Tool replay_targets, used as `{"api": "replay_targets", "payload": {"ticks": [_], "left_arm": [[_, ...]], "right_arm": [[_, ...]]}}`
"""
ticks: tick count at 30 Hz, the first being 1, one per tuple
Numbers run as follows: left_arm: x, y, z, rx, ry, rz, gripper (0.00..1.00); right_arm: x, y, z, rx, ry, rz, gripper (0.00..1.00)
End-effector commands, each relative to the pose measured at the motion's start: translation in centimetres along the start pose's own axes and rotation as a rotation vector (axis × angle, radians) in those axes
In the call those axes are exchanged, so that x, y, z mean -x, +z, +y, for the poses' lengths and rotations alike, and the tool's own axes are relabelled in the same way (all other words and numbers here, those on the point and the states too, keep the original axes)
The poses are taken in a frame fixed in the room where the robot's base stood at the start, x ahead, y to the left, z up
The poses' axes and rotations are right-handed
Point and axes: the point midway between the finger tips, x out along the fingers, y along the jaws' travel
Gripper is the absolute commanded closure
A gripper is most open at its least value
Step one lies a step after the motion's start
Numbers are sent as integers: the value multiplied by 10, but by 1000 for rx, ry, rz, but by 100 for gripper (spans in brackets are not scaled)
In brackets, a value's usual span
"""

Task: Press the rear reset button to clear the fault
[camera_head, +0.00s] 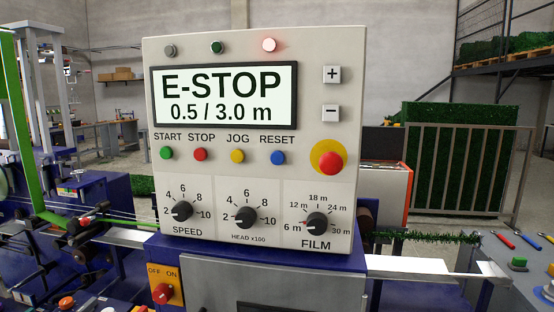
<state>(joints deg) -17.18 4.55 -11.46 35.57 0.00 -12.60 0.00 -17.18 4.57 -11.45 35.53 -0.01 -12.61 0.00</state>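A light grey control panel (320,190) stands upright in the middle of the head view. Its display (224,96) reads "E-STOP" and "0.5 / 3.0 m". The blue button (278,158) under the label RESET is on the panel's front, right of the yellow JOG button (237,156). A red mushroom button (331,162) on a yellow disc is farther right. The red lamp (269,45) on top looks lit; the grey lamp (170,50) and green lamp (217,47) look dark. The panel's rear is hidden, and no rear button shows. Neither gripper is in view.
A red rotary switch on a yellow plate (163,293) sits below the panel at left. Blue machine parts (70,240) and a green band (28,120) stand at the left. A grey table (520,268) with small tools is at the right. A metal railing (460,170) stands behind.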

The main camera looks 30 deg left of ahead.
Motion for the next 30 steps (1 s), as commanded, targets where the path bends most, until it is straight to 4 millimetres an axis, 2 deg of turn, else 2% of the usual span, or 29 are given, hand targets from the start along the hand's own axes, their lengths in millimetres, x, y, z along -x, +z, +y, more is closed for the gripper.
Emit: {"api": "replay_targets", "payload": {"ticks": [1,7,8,30], "left_arm": [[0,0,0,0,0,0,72],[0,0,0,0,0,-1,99],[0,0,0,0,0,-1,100],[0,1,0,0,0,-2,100]], "right_arm": [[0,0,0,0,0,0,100],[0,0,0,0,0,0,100],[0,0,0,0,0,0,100],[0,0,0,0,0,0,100]]}}
